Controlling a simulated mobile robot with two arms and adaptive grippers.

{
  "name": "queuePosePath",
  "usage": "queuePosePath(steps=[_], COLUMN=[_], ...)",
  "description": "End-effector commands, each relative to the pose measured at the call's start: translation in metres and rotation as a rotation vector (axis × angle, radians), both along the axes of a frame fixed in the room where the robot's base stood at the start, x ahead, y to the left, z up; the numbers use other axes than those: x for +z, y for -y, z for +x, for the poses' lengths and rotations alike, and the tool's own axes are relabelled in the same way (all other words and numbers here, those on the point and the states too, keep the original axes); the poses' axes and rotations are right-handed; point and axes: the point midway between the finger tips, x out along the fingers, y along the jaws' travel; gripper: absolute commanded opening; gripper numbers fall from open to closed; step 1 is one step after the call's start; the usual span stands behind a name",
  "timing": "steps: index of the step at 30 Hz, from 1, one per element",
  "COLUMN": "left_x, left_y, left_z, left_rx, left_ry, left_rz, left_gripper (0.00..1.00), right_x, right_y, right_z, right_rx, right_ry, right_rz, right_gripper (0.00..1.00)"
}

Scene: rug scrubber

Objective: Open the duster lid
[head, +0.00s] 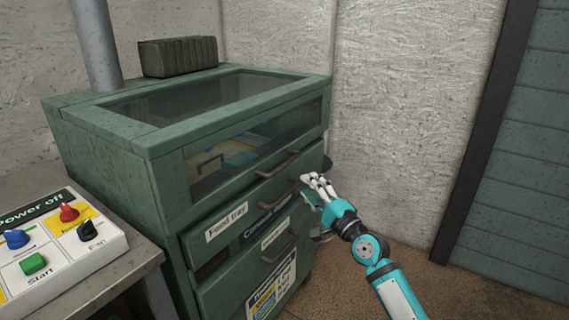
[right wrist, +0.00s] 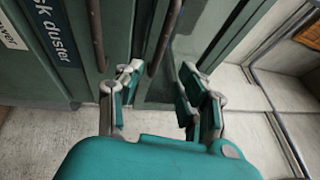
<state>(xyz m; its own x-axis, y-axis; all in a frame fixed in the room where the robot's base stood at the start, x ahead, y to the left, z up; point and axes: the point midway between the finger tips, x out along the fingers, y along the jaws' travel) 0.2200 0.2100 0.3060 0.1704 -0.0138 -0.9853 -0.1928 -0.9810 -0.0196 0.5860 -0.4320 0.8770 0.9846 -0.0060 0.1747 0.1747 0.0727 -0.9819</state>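The green cabinet (head: 100,150) has a dark glass top and a windowed front panel (head: 250,150). Dark bar handles run down its front: an upper one (head: 278,165), a middle one (head: 279,199) and a lower one (head: 281,249). In the right wrist view a label ending in "sk duster" (right wrist: 54,30) is on the front; which panel is the lid I cannot tell for sure. My right gripper (head: 319,184) is open and empty at the front's right side, by the middle handle. In the right wrist view its fingers (right wrist: 160,88) point at a bar handle (right wrist: 165,38). My left gripper is out of view.
A control box (head: 60,250) with coloured knobs and a green button stands on a grey table at the left. A dark ribbed block (head: 178,57) sits on the cabinet's back, beside a grey pipe (head: 96,45). Brown floor right of the cabinet is free.

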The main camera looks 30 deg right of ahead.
Motion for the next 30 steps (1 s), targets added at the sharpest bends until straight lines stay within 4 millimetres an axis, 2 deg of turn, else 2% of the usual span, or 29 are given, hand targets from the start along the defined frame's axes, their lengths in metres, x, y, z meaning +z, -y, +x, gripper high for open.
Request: queuePosePath(steps=[1,9,15,21,30], left_x=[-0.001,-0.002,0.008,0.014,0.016], left_y=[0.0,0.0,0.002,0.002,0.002], left_z=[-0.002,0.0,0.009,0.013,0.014], left_rx=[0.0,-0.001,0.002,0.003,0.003], left_ry=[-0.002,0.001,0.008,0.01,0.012], left_rz=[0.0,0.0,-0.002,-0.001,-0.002], left_gripper=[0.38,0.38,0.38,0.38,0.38], right_x=[0.004,0.013,0.017,0.019,0.02], right_y=[0.0,0.001,0.001,0.001,0.001], right_z=[0.013,0.07,0.102,0.116,0.117], right_rx=[0.0,0.0,0.0,0.0,0.0], right_ry=[0.003,0.002,0.0,-0.001,-0.001], right_rz=[0.002,0.0,-0.002,-0.002,-0.003], right_gripper=[0.38,0.38,0.38,0.38,0.37])
